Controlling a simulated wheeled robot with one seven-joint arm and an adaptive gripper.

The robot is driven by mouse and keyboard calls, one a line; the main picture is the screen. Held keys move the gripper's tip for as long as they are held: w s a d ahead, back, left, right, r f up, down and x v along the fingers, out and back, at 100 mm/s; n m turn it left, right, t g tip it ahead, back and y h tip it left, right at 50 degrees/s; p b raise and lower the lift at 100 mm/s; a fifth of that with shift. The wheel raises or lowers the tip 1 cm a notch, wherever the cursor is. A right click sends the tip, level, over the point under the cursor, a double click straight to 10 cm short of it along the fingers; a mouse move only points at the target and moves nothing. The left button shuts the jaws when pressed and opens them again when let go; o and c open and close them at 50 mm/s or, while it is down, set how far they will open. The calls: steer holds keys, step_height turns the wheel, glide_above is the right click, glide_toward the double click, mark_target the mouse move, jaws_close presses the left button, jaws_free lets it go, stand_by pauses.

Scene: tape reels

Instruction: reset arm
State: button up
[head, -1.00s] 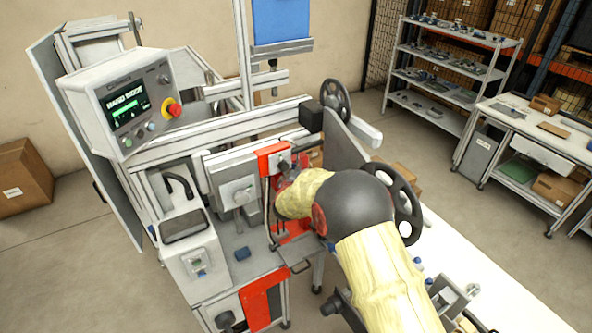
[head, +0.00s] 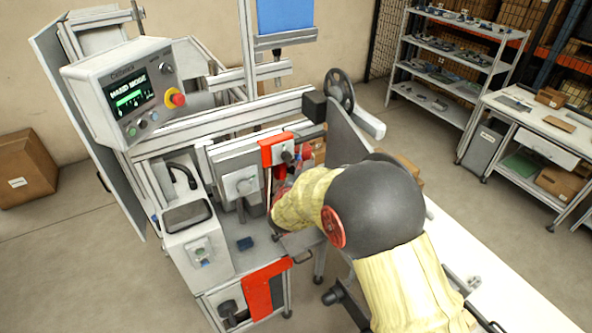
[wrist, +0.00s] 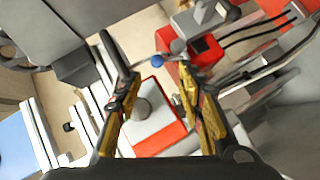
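My gripper (wrist: 155,65) shows in the wrist view with its two yellow-and-black fingers spread apart. No object is seen held between them. A pale plate with a red edge (wrist: 170,136) and a grey knob (wrist: 143,108) shows beyond the gap, along with a small blue knob (wrist: 157,61). In the head view my arm, with cream sleeves and a dark joint, reaches in at the machine's front right. It hides my gripper there. A black reel wheel (head: 340,90) stands at the machine's upper right.
The machine has a control panel (head: 130,98) at left, a red bracket (head: 276,149) beside my arm and a red front panel (head: 264,289). A white table (head: 515,300) lies at the right. Shelves (head: 455,65) and a workbench (head: 535,137) stand farther back, with open floor between.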

steer(key=s+a+f+m+g+y, duration=0.2)
steer(key=s+a+f+m+g, duration=0.15)
steer(key=s+f, duration=0.4)
steer(key=s+f+m+g+y+b, duration=0.2)
steer(key=s+g, duration=0.4)
steer(key=s, duration=0.5)
steer(key=s+d+r+m+h+b, duration=0.1)
steer(key=s+d+r+m+b, duration=0.2)
steer(key=s+d+b, duration=0.5)
steer(key=s+d+r+m+h+b, duration=0.2)
steer(key=s+d+m+b, duration=0.3)
steer(key=s+d, duration=1.3)
steer(key=d+r+b, duration=0.1)
steer(key=d+b, duration=0.2)
steer(key=shift+s+t, duration=0.35)
steer(key=shift+s, duration=0.05)
